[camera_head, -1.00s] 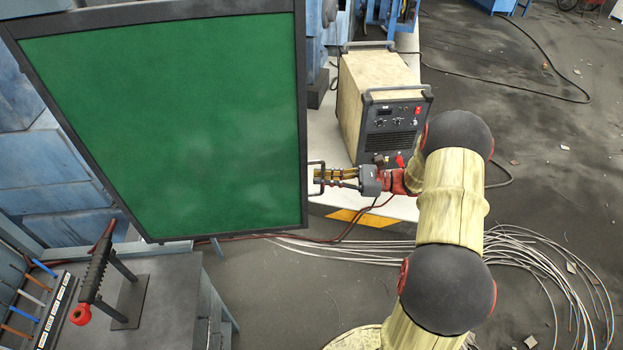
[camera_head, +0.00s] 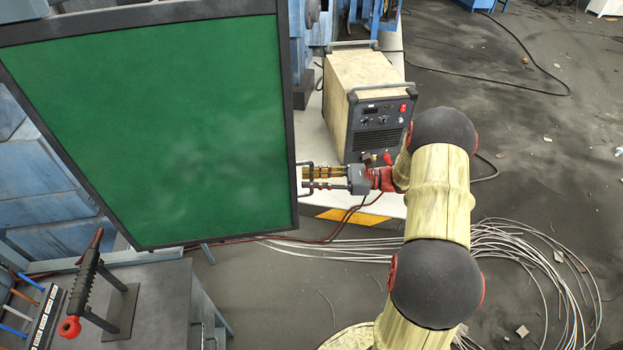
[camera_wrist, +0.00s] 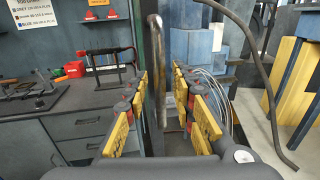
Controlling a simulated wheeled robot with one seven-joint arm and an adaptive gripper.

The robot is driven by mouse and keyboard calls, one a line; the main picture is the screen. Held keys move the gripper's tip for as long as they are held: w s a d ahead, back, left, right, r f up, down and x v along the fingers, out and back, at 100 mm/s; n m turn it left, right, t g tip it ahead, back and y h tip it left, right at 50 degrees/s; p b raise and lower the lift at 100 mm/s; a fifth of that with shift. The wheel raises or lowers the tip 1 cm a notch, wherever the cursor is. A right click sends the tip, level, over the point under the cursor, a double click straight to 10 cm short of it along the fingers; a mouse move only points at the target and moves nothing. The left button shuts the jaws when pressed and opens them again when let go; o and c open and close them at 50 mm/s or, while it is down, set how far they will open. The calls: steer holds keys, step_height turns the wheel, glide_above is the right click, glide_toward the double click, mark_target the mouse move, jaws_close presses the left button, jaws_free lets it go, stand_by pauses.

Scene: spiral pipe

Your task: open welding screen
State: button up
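The welding screen (camera_head: 150,130) is a large green panel in a dark frame, filling the left of the head view. A dark bracket handle (camera_head: 304,178) stands out from its right edge. In the wrist view the handle (camera_wrist: 157,75) is an upright bar between my fingers. My gripper (camera_head: 318,179) points left at the handle. In the wrist view my gripper (camera_wrist: 163,95) is open, with yellow-padded fingers apart on either side of the bar. I see a gap on both sides; contact is not clear.
A welding machine (camera_head: 370,105) stands on a pale platform behind my gripper. A workbench (camera_head: 165,290) with a black torch-like tool on a stand (camera_head: 90,285) is at lower left. Loose wires (camera_head: 530,270) lie on the floor at right. The wrist view shows a grey cabinet (camera_wrist: 85,125).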

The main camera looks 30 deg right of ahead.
steer(key=v, duration=1.2)
